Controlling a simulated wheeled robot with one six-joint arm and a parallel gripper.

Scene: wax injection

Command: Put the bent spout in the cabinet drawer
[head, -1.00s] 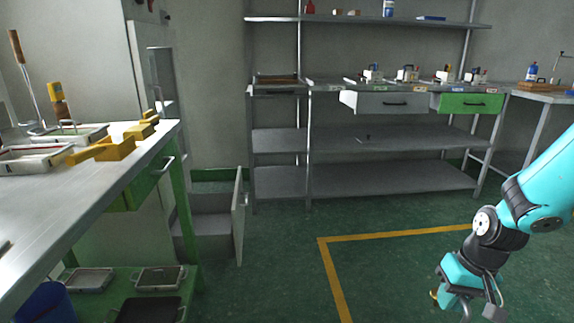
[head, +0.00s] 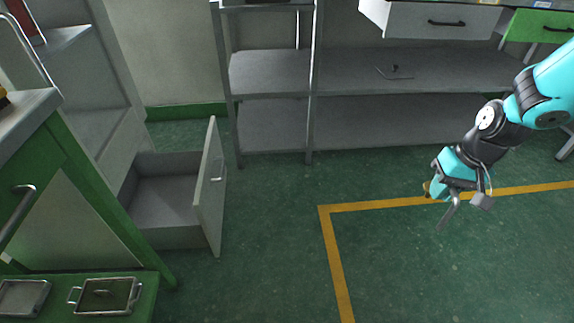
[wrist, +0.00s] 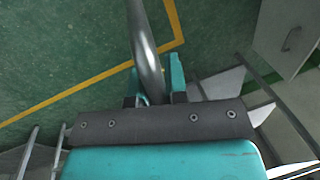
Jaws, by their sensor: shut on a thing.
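The bent spout, a grey metal tube (wrist: 146,45), is gripped between the teal fingers of my gripper (wrist: 158,85) in the wrist view. In the head view my gripper (head: 451,190) hangs at the right above the green floor, with the grey tube (head: 447,217) sticking out below it. The rest of the spout is hidden by the gripper. The cabinet drawer (head: 218,215) is the low grey drawer at the left, pulled open. Its visible inside looks empty. My gripper is well to the right of it.
A grey shelf rack (head: 310,90) stands behind. A green workbench (head: 75,170) with trays (head: 105,295) on its lower shelf is at the left, beside the drawer. Yellow floor tape (head: 335,260) marks a corner. The floor between drawer and gripper is clear.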

